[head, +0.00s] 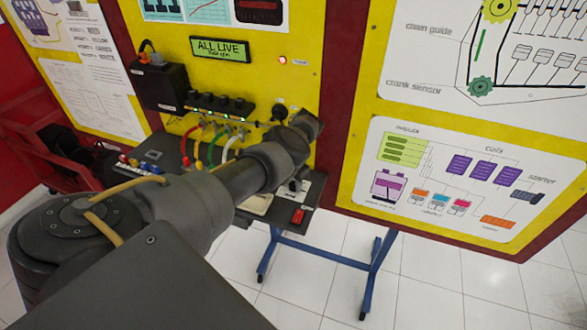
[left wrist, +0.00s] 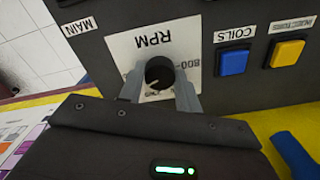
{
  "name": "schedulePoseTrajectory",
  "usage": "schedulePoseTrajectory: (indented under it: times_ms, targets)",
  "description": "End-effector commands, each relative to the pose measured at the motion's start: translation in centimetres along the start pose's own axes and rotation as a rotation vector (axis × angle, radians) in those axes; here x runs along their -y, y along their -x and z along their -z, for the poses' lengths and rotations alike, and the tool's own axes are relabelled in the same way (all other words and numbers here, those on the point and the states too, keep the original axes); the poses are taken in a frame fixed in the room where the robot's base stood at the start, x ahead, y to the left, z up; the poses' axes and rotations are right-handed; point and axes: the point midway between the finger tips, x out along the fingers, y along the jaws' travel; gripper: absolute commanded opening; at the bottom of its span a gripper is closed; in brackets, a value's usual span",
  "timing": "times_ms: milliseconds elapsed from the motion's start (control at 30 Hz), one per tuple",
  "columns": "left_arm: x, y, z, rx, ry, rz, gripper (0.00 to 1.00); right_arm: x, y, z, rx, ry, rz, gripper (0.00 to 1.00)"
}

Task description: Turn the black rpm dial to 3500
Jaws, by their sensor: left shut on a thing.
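The black rpm dial (left wrist: 159,72) sits on a white plate marked RPM (left wrist: 122,50), which shows upside down in the left wrist view. The grey fingers of my left gripper (left wrist: 160,88) stand on either side of the dial and are shut on it. A pale mark shows on the dial's lower left edge, and an 800 label is partly visible beside it. In the head view my left arm covers the dial and fingertips. My right gripper is out of view.
A blue button (left wrist: 233,62) and a yellow button (left wrist: 287,53) sit right of the dial in the left wrist view. Colored cables (head: 211,145) hang from the yellow panel above the console. A red switch (head: 298,215) is near the console's right end.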

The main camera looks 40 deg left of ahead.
Motion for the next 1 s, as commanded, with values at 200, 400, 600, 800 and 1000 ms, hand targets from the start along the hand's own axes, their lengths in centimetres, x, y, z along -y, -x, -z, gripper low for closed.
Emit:
schedulePoseTrajectory:
  times_ms: [200, 400, 600, 800, 1000]
  targets:
    - [0.0, 0.2, -0.1, 0.002, -0.167, 0.000, 0.11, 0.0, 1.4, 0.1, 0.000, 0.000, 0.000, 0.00]
    - [0.0, 0.0, 0.0, 0.001, -0.277, 0.001, 0.11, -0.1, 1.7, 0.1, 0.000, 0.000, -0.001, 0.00]
    - [0.0, 0.0, 0.1, -0.001, -0.341, 0.001, 0.11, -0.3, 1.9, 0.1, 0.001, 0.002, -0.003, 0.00]
    - [0.0, 0.0, 0.1, -0.002, -0.366, 0.001, 0.11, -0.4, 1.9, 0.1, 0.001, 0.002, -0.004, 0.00]
    - [0.0, 0.0, 0.1, -0.002, -0.369, 0.001, 0.11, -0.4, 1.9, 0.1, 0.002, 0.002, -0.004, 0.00]
